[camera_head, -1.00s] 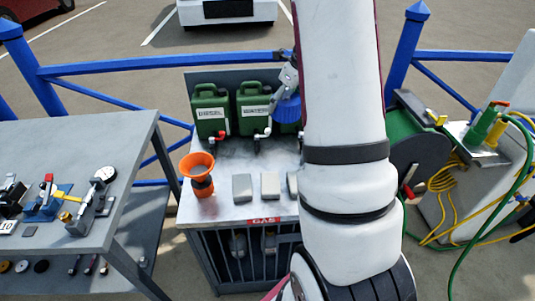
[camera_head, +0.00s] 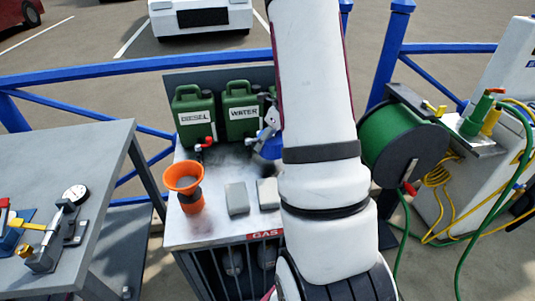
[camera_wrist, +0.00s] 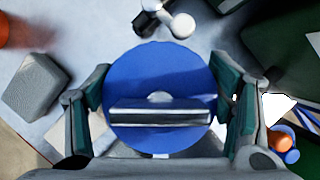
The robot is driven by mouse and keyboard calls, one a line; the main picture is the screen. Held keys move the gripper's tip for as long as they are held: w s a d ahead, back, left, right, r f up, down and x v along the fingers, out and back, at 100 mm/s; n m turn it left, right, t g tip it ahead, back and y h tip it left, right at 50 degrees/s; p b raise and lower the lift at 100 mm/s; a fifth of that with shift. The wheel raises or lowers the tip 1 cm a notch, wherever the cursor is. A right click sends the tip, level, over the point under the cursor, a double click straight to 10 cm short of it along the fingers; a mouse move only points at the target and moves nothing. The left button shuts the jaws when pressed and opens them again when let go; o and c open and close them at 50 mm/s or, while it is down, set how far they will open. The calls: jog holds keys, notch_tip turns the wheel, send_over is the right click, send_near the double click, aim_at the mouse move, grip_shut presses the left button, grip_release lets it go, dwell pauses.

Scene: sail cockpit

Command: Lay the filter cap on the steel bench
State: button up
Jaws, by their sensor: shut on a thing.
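The blue round filter cap (camera_wrist: 160,72) is held between the two fingers of my gripper (camera_wrist: 160,108). It has a raised grey-edged bar across its face. In the head view the cap (camera_head: 271,149) is partly hidden by my gripper (camera_head: 267,138) and arm. The steel bench (camera_head: 222,228) has a shiny top and a red GAS label at its front edge. The cap is over the right part of this top, close to it; I cannot tell whether it touches.
Green DIESEL (camera_head: 193,115) and WATER (camera_head: 240,112) cans stand at the bench's back. An orange funnel (camera_head: 184,178) and grey blocks (camera_head: 237,199) stand nearer the front. A grey table (camera_head: 60,165) is left; a green hose reel (camera_head: 392,145) is right.

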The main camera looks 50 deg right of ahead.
jog(key=shift+f+b, duration=0.5)
jog(key=shift+f, duration=1.95)
jog(key=shift+f, duration=0.15)
jog(key=o, duration=1.3)
